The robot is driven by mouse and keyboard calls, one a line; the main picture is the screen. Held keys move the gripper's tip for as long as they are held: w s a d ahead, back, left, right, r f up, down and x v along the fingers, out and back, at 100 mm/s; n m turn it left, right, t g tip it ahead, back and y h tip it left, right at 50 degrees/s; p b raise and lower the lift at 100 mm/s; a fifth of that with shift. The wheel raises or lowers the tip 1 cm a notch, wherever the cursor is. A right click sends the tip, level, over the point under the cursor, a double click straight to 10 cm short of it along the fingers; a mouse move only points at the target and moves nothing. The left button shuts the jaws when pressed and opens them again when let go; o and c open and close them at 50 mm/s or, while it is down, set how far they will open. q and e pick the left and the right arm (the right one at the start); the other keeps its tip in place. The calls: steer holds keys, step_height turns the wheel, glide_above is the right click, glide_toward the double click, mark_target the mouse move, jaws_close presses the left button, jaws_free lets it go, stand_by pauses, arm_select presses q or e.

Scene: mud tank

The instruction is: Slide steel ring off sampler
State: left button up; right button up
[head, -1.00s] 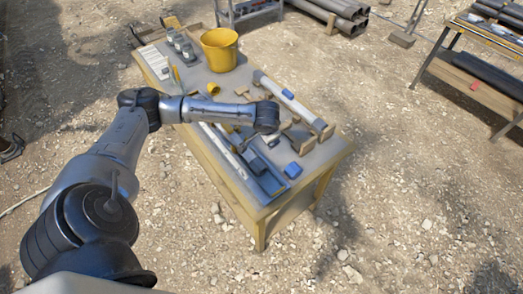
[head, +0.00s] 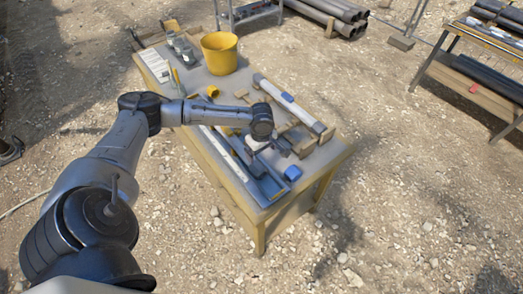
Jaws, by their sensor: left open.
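The sampler (head: 294,107) is a long pale tube with a blue band near its middle. It lies slantwise along the right side of the workbench, on wooden supports. A darker grey piece (head: 319,128) sits at its near end; I cannot tell whether this is the steel ring. My left gripper (head: 257,158) is open and points down over the near part of the bench, left of the sampler and apart from it. It is above or beside a blue-grey tray (head: 270,187); small dark parts there are hard to make out. My right gripper is not in view.
The workbench (head: 215,87) carries a yellow bucket (head: 219,52), glass jars (head: 180,46), a small yellow cup (head: 213,91), a blue block (head: 293,173) and wooden blocks (head: 301,140). A rack (head: 480,70) with dark pipes stands at right.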

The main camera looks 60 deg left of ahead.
mark_target(262, 170)
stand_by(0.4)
arm_select(q)
step_height(262, 170, down, 14)
steer(key=shift+r+b, duration=0.1)
steer(key=shift+b, duration=0.55)
steer(key=shift+c, duration=0.3)
steer(key=c, duration=1.1)
steer(key=shift+c, duration=0.2)
steer(key=shift+d, duration=0.15)
